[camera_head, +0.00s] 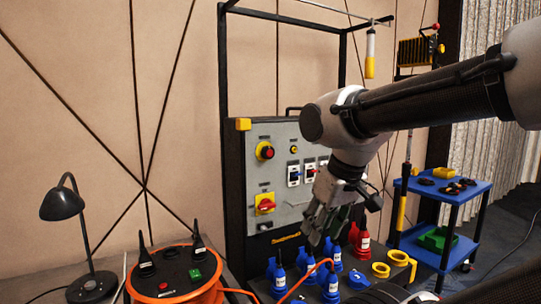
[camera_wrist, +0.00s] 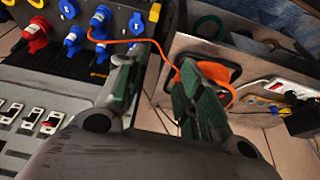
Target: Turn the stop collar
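The grey control panel (camera_head: 288,180) stands upright left of my gripper in the head view. I cannot tell for sure which part is the stop collar. My gripper (camera_head: 318,228) points down in front of the panel's lower right side, apart from both. In the wrist view my gripper (camera_wrist: 158,70) has its two fingers spread with nothing between them. Neither red control is clearly visible in the wrist view.
Blue and red plugs (camera_head: 331,285) and yellow-ringed sockets (camera_head: 398,258) stand below my gripper. An orange cable (camera_head: 300,282) runs to the orange reel (camera_head: 175,278). A black lamp (camera_head: 65,205) is at left and a blue cart (camera_head: 446,190) at right.

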